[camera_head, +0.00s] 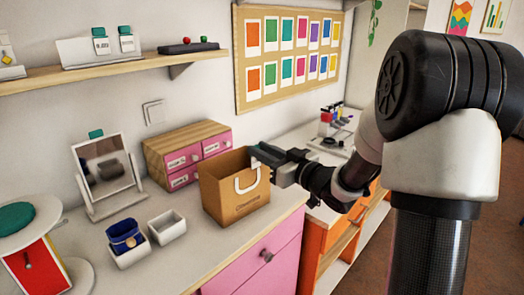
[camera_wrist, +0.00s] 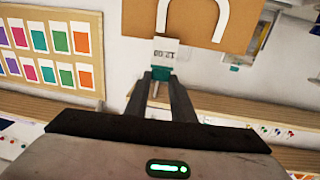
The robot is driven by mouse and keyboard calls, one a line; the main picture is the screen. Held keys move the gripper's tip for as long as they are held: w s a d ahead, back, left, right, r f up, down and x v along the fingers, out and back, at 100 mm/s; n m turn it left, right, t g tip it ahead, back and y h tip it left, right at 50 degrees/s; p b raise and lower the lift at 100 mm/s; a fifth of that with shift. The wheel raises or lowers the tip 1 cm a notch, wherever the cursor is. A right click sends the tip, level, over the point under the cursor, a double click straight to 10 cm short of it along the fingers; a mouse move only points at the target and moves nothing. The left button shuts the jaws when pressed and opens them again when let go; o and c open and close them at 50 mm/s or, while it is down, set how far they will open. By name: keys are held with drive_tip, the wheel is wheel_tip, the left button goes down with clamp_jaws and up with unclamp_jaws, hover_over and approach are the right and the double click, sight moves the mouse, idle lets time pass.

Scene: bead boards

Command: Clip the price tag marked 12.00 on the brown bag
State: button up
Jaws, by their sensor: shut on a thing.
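The brown bag (camera_head: 221,192) stands upright on the counter, with a white handle on its front. In the wrist view the bag (camera_wrist: 196,22) appears upside down at the top. My gripper (camera_head: 263,152) is at the bag's upper right rim. In the wrist view my gripper (camera_wrist: 161,80) is shut on the teal clip of a white price tag (camera_wrist: 167,52). The tag reads 12.00, upside down, and overlaps the bag's rim in the picture. I cannot tell whether the clip touches the rim.
Behind the bag is a wooden drawer box (camera_head: 187,134) with pink fronts. Left of it are two small white trays (camera_head: 167,230), one holding a blue item, and a mirror (camera_head: 104,170). A wall shelf (camera_head: 110,72) holds other teal-clipped tags. Bare counter lies in front of the bag.

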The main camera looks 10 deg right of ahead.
drive_tip(key=shift+f+b, duration=1.35)
drive_tip(key=shift+f, duration=0.4)
idle(0.3)
drive_tip(key=o, duration=1.1)
drive_tip(key=shift+c, duration=0.2)
drive_tip(key=shift+o, duration=0.4)
drive_tip(key=o, duration=0.3)
drive_tip(key=shift+o, duration=0.2)
wheel_tip(320, 180, up, 8)
drive_tip(key=p, duration=0.6)
